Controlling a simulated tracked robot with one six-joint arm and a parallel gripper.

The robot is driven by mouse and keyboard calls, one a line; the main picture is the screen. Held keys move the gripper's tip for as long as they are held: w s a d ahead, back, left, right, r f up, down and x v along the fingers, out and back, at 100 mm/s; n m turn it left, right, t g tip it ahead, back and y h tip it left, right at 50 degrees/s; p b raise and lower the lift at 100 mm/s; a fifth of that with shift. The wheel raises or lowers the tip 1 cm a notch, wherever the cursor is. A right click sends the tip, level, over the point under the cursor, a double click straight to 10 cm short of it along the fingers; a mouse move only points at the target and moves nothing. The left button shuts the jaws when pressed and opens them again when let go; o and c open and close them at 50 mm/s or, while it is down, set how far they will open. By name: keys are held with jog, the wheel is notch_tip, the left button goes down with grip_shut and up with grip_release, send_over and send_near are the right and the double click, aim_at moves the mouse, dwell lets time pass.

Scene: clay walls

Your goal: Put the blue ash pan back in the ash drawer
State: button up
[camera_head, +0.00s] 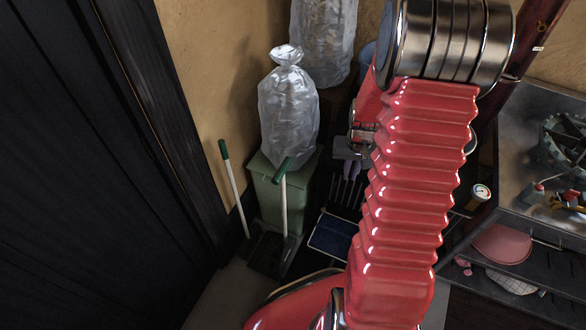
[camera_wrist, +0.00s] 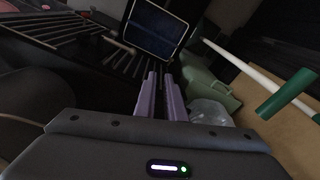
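The blue ash pan (camera_head: 332,236) is a shallow blue rectangle with a pale rim, low down beside the green bin. In the wrist view the pan (camera_wrist: 152,28) is at the top, beyond my fingertips and apart from them. My gripper (camera_head: 347,168) shows partly behind my red arm, above and beyond the pan in the picture. Its two purple fingers (camera_wrist: 160,76) are nearly parallel, with a narrow empty gap between them. Dark slats (camera_wrist: 95,40) lie beside the pan. I cannot make out the ash drawer for certain; my arm hides part of that area.
A green bin (camera_head: 268,200) bears a clear plastic bag (camera_head: 288,108). A green-handled broom (camera_head: 235,188) and dustpan (camera_head: 266,253) stand before it. A metal bench (camera_head: 520,150) with shelves is at right. A black door (camera_head: 85,150) fills the left. Bare floor (camera_head: 225,300) shows in front.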

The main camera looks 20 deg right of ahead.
jog(key=a+r+n+t, duration=0.1)
jog(key=a+r+n, duration=0.1)
jog(key=a+r, duration=0.7)
jog(key=s+a+r+n+t, duration=0.2)
jog(key=s+a+r, duration=0.4)
jog(key=a+r, duration=0.2)
jog(key=s+a+r+n+t, duration=0.1)
jog(key=s+a+r+n, duration=0.1)
jog(key=s+a+r, duration=0.4)
notch_tip(320, 180, up, 5)
jog(key=shift+s+a+r+t+y, duration=0.2)
jog(key=shift+s+a+t+y, duration=0.15)
jog(key=shift+a, duration=0.55)
jog(key=shift+r, duration=0.1)
jog(key=shift+s, duration=0.15)
